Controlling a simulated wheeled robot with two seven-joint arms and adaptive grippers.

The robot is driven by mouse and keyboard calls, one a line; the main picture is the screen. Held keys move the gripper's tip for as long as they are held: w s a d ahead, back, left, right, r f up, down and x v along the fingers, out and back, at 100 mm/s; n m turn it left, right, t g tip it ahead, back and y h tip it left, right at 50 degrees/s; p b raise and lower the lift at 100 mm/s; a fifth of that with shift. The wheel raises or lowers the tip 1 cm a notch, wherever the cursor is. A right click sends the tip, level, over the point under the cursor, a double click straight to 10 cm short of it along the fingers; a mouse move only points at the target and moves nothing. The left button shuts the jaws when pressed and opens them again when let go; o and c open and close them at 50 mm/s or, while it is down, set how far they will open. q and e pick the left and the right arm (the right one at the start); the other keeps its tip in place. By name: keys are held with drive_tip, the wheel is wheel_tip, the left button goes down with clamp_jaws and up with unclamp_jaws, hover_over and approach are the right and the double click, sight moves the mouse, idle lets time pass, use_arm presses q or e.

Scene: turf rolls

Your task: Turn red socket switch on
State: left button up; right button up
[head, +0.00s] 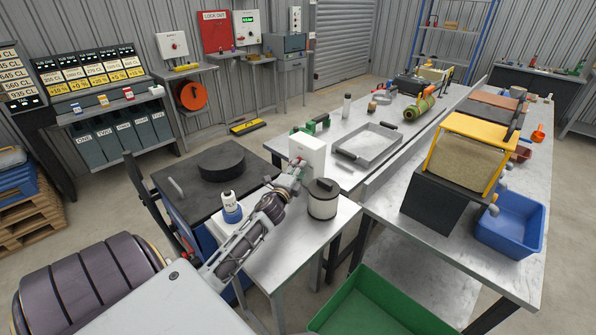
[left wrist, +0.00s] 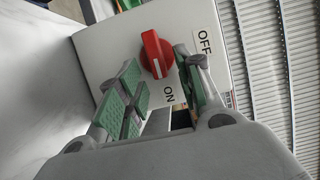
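The red switch (left wrist: 155,52) is a rotary knob on the front of a white box, with an OFF label (left wrist: 204,41) and an ON label (left wrist: 168,95) beside it. Its grip bar runs nearly upright in the left wrist view; I cannot tell which label it points to. The white socket box (head: 308,152) stands at the back of a small metal table in the head view. My left gripper (head: 296,172) is in front of it. In the left wrist view its green-padded fingers (left wrist: 160,66) are apart, on either side of the knob, with visible gaps. My right gripper is not in view.
A white-and-black canister (head: 323,200) stands on the small table (head: 283,255), right of my left arm. A blue-and-white bottle (head: 231,207) stands left of the arm. A green bin (head: 372,305) is below at front. A long workbench (head: 450,220) stands at right.

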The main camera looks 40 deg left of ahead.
use_arm(q)
drive_tip(key=v, duration=1.1)
drive_tip(key=shift+s, duration=0.35)
drive_tip(key=shift+d+r, duration=0.1)
drive_tip(key=shift+r, duration=0.05)
idle(0.6)
wheel_tip(320, 180, up, 9)
drive_tip(key=p, duration=0.9)
drive_tip(key=shift+r+p, duration=0.45)
drive_tip(key=shift+p, duration=0.1)
drive_tip(key=shift+f, duration=0.1)
